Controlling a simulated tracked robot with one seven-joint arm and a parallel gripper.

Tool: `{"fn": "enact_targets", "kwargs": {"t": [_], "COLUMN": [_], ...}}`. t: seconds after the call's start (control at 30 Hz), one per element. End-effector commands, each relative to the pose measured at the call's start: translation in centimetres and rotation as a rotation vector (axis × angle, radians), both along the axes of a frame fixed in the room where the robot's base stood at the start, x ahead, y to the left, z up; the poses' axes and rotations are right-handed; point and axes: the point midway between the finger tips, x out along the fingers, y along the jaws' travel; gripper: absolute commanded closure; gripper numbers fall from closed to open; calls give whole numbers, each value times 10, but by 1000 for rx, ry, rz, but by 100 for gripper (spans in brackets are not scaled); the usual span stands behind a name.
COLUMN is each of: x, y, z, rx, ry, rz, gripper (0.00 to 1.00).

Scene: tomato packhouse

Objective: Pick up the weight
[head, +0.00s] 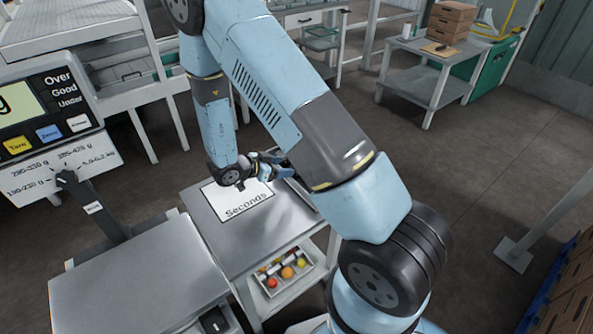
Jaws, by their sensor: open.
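My gripper (280,166) is above the small side table (208,207), near the white sheet marked "Seconds" (240,203). It is open, small in the picture and partly behind my arm, and I see nothing between its fingers. I cannot pick out the weight for certain. A dark object with a paler face (214,322) sits low under the bench scale, cut by the bottom edge, and I cannot tell what it is. My arm hides part of the side table's right side.
The bench scale's grey platform (140,290) is at lower left, with its display (35,115) above. A tray of tomatoes (270,285) is on the side table's lower shelf. A cart with brown boxes (410,42) stands at the back right. Open floor lies right of my arm.

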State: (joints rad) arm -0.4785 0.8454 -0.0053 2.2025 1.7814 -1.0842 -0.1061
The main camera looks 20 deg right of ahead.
Motion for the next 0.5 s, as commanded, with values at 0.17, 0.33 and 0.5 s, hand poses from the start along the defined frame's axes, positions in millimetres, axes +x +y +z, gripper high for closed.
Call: {"fn": "enact_targets", "kwargs": {"t": [0.17,0.33,0.5], "x": [3,7,14], "y": [-9,-24,-42], "z": [-4,-14,-24], "rx": [-1,-1,-1], "ry": [-1,0,0], "rz": [-1,-3,-2], "gripper": [32,32,32]}}
